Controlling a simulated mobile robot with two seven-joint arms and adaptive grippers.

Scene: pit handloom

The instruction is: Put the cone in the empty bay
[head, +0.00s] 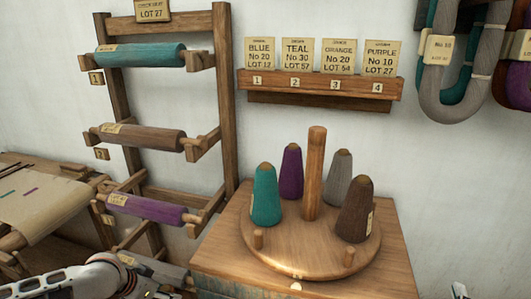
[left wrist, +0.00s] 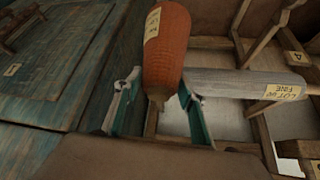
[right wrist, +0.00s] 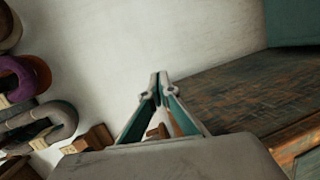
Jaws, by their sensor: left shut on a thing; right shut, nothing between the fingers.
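An orange-red cone (left wrist: 167,50) with a paper label is held between the fingers of my left gripper (left wrist: 158,92) in the left wrist view. The head view shows my left arm at the lower left, but not the held cone. My right gripper (right wrist: 157,88) is shut and empty in the right wrist view; a bit of it shows at the bottom right of the head view (head: 460,291). A round wooden board (head: 295,266) carries a teal cone (head: 265,197), a purple cone (head: 291,173), a grey cone (head: 338,177) and a brown cone (head: 355,210). Its front, between two short pegs, is bare.
A thick wooden post (head: 314,180) rises from the board's middle. A wall rack (head: 222,100) with teal, brown and purple rolls stands left of it. A card ledge (head: 320,87) and hanging yarn skeins (head: 444,70) are on the wall. A cloth-covered table (head: 40,205) is at far left.

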